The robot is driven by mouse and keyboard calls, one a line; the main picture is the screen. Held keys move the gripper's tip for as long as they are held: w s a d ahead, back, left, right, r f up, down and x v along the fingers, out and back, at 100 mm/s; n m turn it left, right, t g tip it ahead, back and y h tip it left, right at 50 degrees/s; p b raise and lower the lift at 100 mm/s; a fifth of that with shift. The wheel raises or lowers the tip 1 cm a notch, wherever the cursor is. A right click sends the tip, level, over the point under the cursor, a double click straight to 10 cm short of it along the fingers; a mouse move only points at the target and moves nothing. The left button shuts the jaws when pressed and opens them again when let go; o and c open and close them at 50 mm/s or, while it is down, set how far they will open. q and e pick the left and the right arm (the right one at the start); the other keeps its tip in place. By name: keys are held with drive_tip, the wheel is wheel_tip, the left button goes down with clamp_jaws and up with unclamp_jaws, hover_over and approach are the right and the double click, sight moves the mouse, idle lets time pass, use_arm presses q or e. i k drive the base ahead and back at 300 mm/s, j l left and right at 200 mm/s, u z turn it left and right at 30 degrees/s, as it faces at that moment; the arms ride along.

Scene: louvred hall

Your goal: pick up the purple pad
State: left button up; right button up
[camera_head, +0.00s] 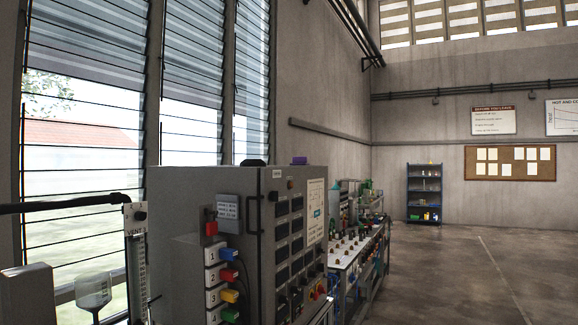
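A small purple item (300,160), which looks like the purple pad, sits on top of the grey control cabinet (215,180), near its back right edge. Only its low side shows, so its full shape is hard to tell. Neither of my grippers is in view.
A black object (253,162) sits on the cabinet top, left of the purple item. The cabinet's side carries numbered coloured switches (228,276). A gauge marked VENT (137,250) stands at the left. A long bench (350,252) with equipment runs behind. The floor (455,270) at right is clear.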

sight(302, 160)
drive_tip(key=i+l+z, duration=0.65)
drive_tip(key=i, duration=0.3)
drive_tip(key=i+l+z, duration=0.3)
drive_tip(key=i, duration=0.2)
drive_tip(key=i+z, duration=0.35)
drive_tip(key=i, duration=0.15)
drive_tip(key=i+u, duration=0.2)
drive_tip(key=i, duration=0.3)
drive_tip(key=i+l+u, duration=0.15)
drive_tip(key=i, duration=0.3)
drive_tip(key=i+l+u, duration=0.2)
drive_tip(key=i, duration=0.3)
drive_tip(key=i+l+u, duration=0.15)
drive_tip(key=u, duration=0.2)
drive_tip(key=i+l+u, duration=0.5)
drive_tip(key=u, duration=0.25)
drive_tip(key=i+l, duration=0.05)
drive_tip(key=i, duration=0.05)
